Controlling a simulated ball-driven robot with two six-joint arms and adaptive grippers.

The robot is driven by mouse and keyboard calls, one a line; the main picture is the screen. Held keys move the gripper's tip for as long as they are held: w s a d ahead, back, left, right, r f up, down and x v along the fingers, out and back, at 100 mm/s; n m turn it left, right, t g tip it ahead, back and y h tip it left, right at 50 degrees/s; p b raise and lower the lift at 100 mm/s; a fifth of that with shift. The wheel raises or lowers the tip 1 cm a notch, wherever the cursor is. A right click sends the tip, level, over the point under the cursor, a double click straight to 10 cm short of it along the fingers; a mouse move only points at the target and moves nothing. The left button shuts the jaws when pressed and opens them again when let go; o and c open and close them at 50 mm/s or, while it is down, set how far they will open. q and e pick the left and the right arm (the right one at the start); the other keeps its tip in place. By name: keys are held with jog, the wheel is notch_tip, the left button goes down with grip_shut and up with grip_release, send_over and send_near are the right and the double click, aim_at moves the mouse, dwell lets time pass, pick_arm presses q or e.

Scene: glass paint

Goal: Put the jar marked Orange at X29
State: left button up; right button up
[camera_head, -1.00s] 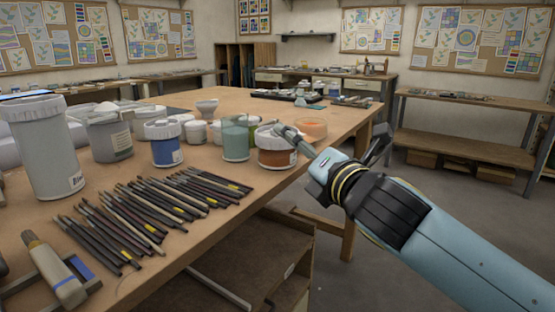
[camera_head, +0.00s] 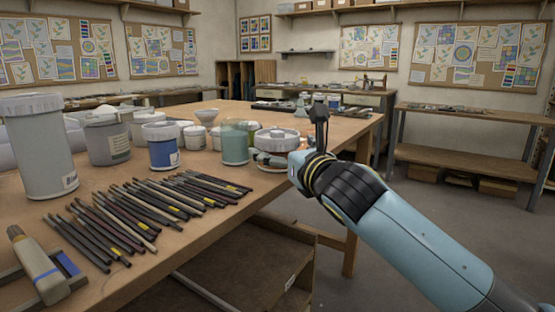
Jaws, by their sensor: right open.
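My right gripper (camera_head: 297,137) is open at this jar. One finger lies low across the jar's front and the other points up to its right. I cannot tell whether either finger touches it. No X29 mark can be made out. My left gripper is not in view.
A green glass jar (camera_head: 235,142) stands just left of the white-lidded jar. A blue-labelled jar (camera_head: 163,148), a grey pot (camera_head: 108,138) and a tall white jar (camera_head: 40,150) stand further left. Several brushes (camera_head: 150,208) lie in front. The table (camera_head: 225,113) has clear room behind.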

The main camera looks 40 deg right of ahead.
aim_at(278, 131)
jog(key=w, duration=0.2)
jog(key=w+d, duration=0.1)
jog(key=w, duration=0.1)
jog(key=shift+w+r, duration=0.1)
jog(key=c, duration=1.2)
jog(key=shift+r, duration=0.6)
notch_tip(278, 131, up, 4)
jog(key=shift+f+p, duration=0.15)
jog(key=shift+p, duration=0.6)
jog(key=s+d+r+p, duration=0.2)
jog(key=s+d+r, duration=0.3)
jog(key=s, duration=0.5)
jog(key=shift+s+d+r, duration=0.2)
jog(key=shift+r, duration=0.4)
